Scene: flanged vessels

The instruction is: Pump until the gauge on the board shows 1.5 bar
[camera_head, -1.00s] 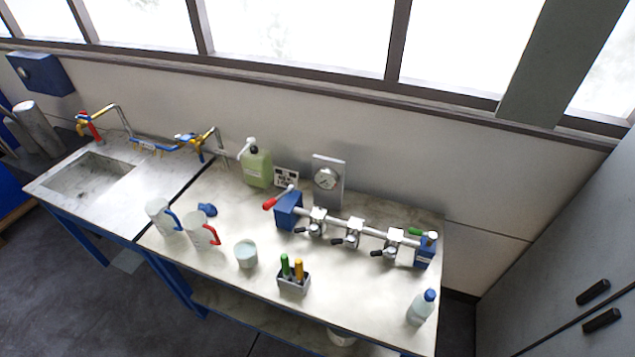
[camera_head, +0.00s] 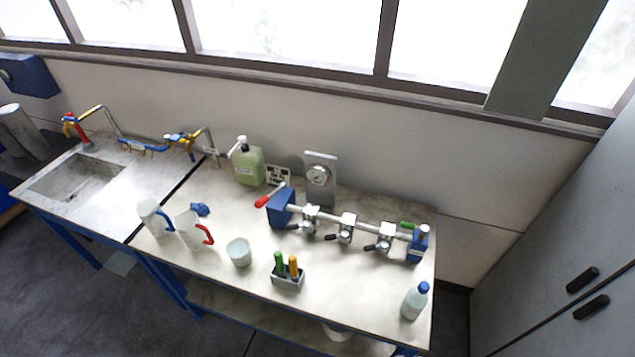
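The gauge (camera_head: 318,175) is a round white dial on an upright grey board (camera_head: 321,188) at the back of the bench. Its needle is too small to read. A silver pipe (camera_head: 334,219) with several black-handled valves (camera_head: 345,229) runs right from the box to a blue end block (camera_head: 418,244) with a green handle (camera_head: 407,225). Neither of my grippers is in view.
The bench (camera_head: 215,277) also holds two jugs (camera_head: 191,231), a white cup (camera_head: 239,252), a tool holder (camera_head: 288,280), a blue-capped bottle (camera_head: 415,301) and a green canister (camera_head: 247,165). A sink (camera_head: 78,178) is at left, a grey cabinet (camera_head: 560,250) at right.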

